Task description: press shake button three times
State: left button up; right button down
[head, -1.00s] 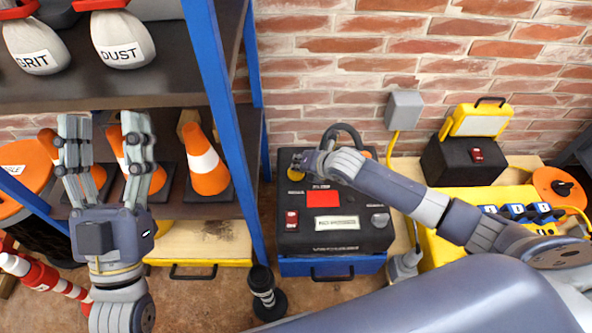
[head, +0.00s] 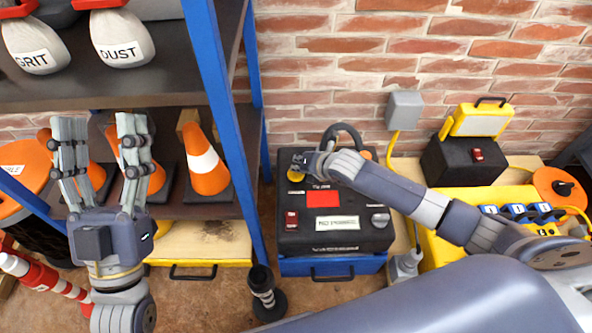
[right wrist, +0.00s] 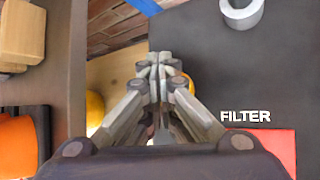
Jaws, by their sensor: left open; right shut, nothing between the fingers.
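A black machine (head: 345,240) with a dark top stands on a blue base against the brick wall. A round yellow button (head: 296,176) sits at its far left corner; no label naming it is readable. My right gripper (head: 300,162) is shut and empty, its fingertips over that corner beside the button. In the right wrist view the closed fingertips (right wrist: 160,65) partly hide a yellow edge (right wrist: 189,84), apparently the button. Whether they touch it I cannot tell. My left gripper (head: 100,140) is open and empty, in front of the shelf at left.
The machine also carries a red panel (head: 322,198) marked FILTER, a red switch (head: 291,219), a grey knob (head: 380,220) and a hose (head: 343,135). A blue shelf post (head: 233,130) stands close at left. Orange cones (head: 206,165) fill the lower shelf.

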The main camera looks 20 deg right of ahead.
pick_arm(q)
jog(key=shift+s+a+r+t, duration=0.1)
jog(key=shift+s+r+t, duration=0.3)
jog(key=shift+s+r, duration=0.1)
pick_arm(e)
jog(key=shift+f, duration=0.4)
dwell(0.5)
jog(key=shift+r+p, duration=0.3)
jog(key=shift+r, duration=0.1)
jog(key=shift+r+p, duration=0.3)
jog(key=shift+p, duration=0.05)
jog(key=shift+r+p, duration=0.4)
pick_arm(q)
jog(key=w+f+g+y, duration=0.2)
jog(key=w+f+g, duration=0.4)
jog(key=f, duration=0.5)
jog(key=shift+w+f+g+y, duration=0.15)
jog(key=shift+f+g+y, duration=0.15)
jog(key=shift+g, duration=0.5)
pick_arm(e)
jog(key=shift+r, duration=0.25)
pick_arm(q)
jog(key=shift+p, duration=0.3)
